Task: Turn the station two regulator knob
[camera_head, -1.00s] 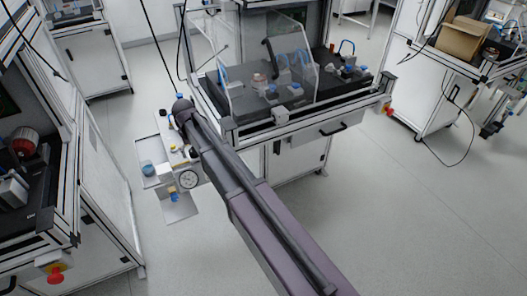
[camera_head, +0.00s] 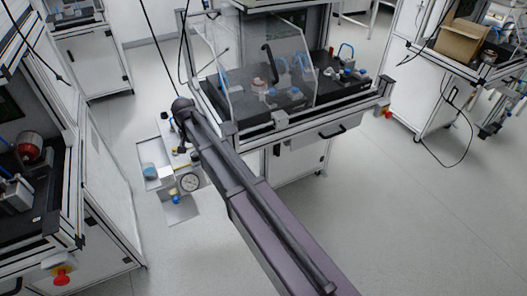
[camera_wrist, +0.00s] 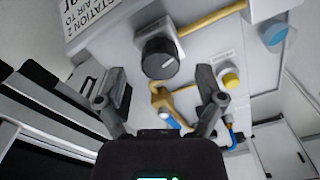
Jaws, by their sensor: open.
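The regulator knob (camera_wrist: 160,58) is round and black with a pale pointer mark. It sits on a light panel beside a label (camera_wrist: 88,22) on which "STATION 2" can be read. In the wrist view, my gripper (camera_wrist: 160,82) is open, with one finger low on each side of the knob. The fingers look apart from the knob, and nothing is between them. In the head view, the small panel (camera_head: 166,128) stands left of the workbench, partly covered by my arm. The knob cannot be made out there.
In the head view, a gauge (camera_head: 189,182) hangs below the panel. A glass-guarded workbench (camera_head: 270,126) is to the right. Floor is clear below.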

